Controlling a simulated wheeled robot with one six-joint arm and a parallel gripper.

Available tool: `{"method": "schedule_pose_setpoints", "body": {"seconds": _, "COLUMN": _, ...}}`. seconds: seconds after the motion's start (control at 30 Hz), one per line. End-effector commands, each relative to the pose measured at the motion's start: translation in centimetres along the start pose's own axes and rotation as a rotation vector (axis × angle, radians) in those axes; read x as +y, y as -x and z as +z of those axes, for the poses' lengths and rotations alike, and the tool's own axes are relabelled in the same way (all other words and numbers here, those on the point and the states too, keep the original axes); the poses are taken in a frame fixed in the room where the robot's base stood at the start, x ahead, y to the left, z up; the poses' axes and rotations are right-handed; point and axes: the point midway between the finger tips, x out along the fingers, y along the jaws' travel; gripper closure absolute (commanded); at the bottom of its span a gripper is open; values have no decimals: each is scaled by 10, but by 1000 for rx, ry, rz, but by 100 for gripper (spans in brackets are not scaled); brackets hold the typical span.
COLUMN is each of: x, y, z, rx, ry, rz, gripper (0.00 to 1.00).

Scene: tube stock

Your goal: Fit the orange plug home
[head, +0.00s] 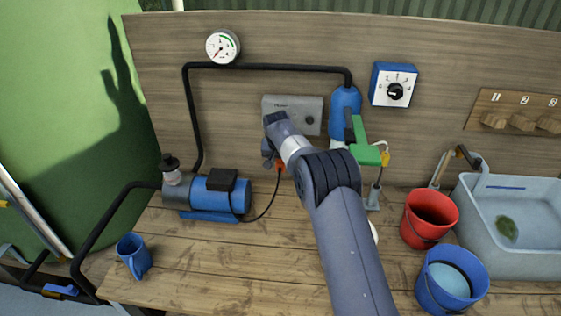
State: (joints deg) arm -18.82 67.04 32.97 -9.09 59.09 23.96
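The orange plug (280,166) is small and partly hidden at the end of my gripper (270,160), in front of the wooden back wall. A thin black cable (274,195) rises off the bench to it from the blue pump (213,195). My gripper appears shut on the plug, which hangs clear of the bench top; the fingers are mostly hidden by my own wrist. A grey box (310,104) with a dark round opening at its right is on the wall above and behind my gripper. My wrist covers the box's lower left part.
A blue bottle (345,112) and a green-handled thing (362,150) are right of my wrist. A red bucket (430,216), a blue bucket (447,285) and a sink (520,215) stand farther right. A blue mug (134,256) is front left. The bench between mug and arm is mostly clear.

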Motion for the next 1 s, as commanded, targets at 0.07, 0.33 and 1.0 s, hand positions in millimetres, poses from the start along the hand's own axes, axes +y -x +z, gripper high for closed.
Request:
{"method": "schedule_pose_setpoints", "body": {"seconds": 0.07, "x": 0, "y": 0, "z": 0, "rx": -1, "ry": 0, "rz": 0, "gripper": 46}}
{"method": "schedule_pose_setpoints", "body": {"seconds": 0.33, "x": 0, "y": 16, "z": 0, "rx": 1, "ry": 0, "rz": 0, "gripper": 46}}
{"method": "schedule_pose_setpoints", "body": {"seconds": 1.0, "x": 0, "y": 108, "z": 0, "rx": -1, "ry": 0, "rz": 0, "gripper": 46}}
